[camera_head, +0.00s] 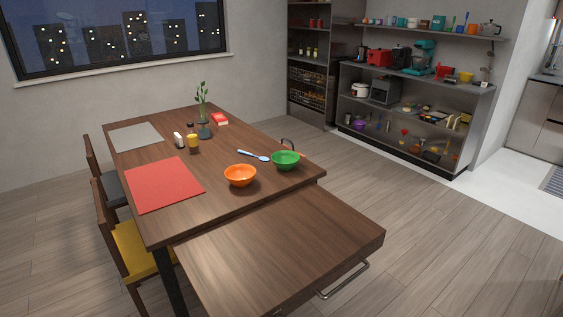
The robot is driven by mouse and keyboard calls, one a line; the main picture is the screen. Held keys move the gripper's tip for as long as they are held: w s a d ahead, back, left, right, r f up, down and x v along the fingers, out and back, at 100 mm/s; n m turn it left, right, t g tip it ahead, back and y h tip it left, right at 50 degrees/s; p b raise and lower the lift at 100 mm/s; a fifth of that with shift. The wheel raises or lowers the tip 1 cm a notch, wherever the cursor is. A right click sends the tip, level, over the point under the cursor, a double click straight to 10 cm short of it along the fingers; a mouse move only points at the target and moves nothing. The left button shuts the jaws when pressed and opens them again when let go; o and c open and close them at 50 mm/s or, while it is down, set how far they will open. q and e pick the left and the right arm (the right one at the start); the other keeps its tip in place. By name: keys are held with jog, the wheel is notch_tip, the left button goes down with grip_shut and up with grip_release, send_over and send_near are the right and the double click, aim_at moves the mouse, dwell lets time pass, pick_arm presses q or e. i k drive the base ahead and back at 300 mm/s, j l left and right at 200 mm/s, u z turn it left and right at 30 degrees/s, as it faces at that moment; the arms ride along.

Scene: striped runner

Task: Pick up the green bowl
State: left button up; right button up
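The green bowl (286,161) stands upright on the wooden dining table (222,149), near its right edge. An orange bowl (240,176) stands to its left and a little nearer, apart from it. A blue spoon (254,155) lies on the table just left of the green bowl. Neither of my grippers shows in the head view.
A lower wooden surface with a metal handle (343,280) juts out in front of the table. A red placemat (164,184), a grey placemat (135,136), small jars and a plant (202,98) are on the table. Chairs stand at left. Floor at right is clear.

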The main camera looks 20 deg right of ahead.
aim_at(285, 161)
jog(key=z, duration=0.95)
jog(key=i+l+z, duration=0.2)
jog(key=i+z, duration=0.6)
jog(key=z, duration=0.2)
jog(key=i+l+z, duration=0.2)
jog(key=i, duration=1.15)
jog(key=i+j+u, duration=0.1)
jog(key=i+u, duration=0.3)
jog(key=i, duration=0.2)
jog(key=i+u, duration=0.45)
jog(key=i, duration=0.15)
jog(key=i+u, duration=0.35)
jog(key=i, duration=0.25)
jog(key=i+l+u, duration=0.1)
jog(key=i+u, duration=0.25)
jog(key=i, duration=0.25)
jog(key=i+u, duration=0.4)
jog(key=i, duration=0.2)
jog(key=i+l+u, duration=0.1)
jog(key=i+u, duration=0.35)
jog(key=i, duration=0.15)
jog(key=i+u, duration=0.1)
jog(key=u, duration=0.35)
jog(key=i+u, duration=0.1)
jog(key=u, duration=0.35)
jog(key=i+l+u, duration=0.1)
jog(key=u, duration=0.35)
